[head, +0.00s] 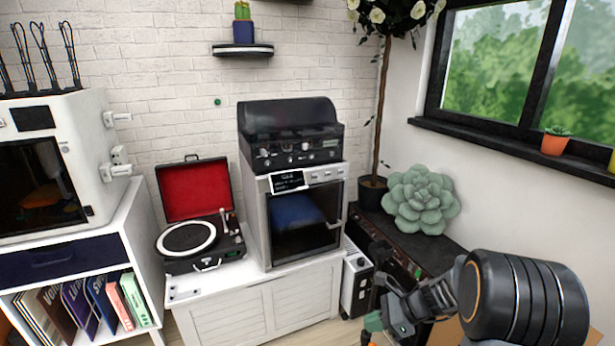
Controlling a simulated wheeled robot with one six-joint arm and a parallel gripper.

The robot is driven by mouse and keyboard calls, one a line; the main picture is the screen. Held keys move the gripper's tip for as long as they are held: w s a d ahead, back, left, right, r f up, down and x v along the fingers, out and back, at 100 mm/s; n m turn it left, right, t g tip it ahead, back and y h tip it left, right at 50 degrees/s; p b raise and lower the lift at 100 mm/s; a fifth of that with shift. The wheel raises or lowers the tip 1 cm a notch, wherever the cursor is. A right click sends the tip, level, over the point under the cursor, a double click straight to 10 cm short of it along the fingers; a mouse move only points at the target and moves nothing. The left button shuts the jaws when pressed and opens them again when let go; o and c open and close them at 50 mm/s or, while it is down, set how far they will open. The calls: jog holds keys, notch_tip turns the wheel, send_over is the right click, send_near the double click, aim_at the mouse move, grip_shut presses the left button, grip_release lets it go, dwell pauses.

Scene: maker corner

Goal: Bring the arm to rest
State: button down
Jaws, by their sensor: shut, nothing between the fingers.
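My gripper (392,312) shows small at the lower right of the head view, at the end of my bent arm. Its fingers are shut and I see nothing held between them. It is in front of the dark cabinet (452,243) and to the right of the white low cabinet (262,308). The bottom edge of the picture cuts off part of my arm, and the fingertips are hard to make out.
A turntable with an open red-lined lid (193,189) and a silver oven-like machine (297,222) stand on the white cabinet. A succulent-shaped cushion (420,200) rests on the dark cabinet. A white 3D printer-like box (88,130) stands left. A window sill (500,148) runs along the right wall.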

jog(key=s+r+n+t+h+p, duration=0.1)
jog(key=s+r+n+h+p, duration=0.4)
jog(key=r+n, duration=0.5)
jog(key=s+r+n+t+h+p, duration=0.1)
jog(key=s+r+n+h+p, duration=0.4)
jog(key=r, duration=1.3)
jog(key=s+n+p, duration=0.3)
jog(key=n+p, duration=0.1)
jog(key=n, duration=0.1)
jog(key=shift+s+r+n, duration=0.15)
jog(key=shift+s+n, duration=0.2)
jog(key=shift+n, duration=0.05)
jog(key=shift+d, duration=0.15)
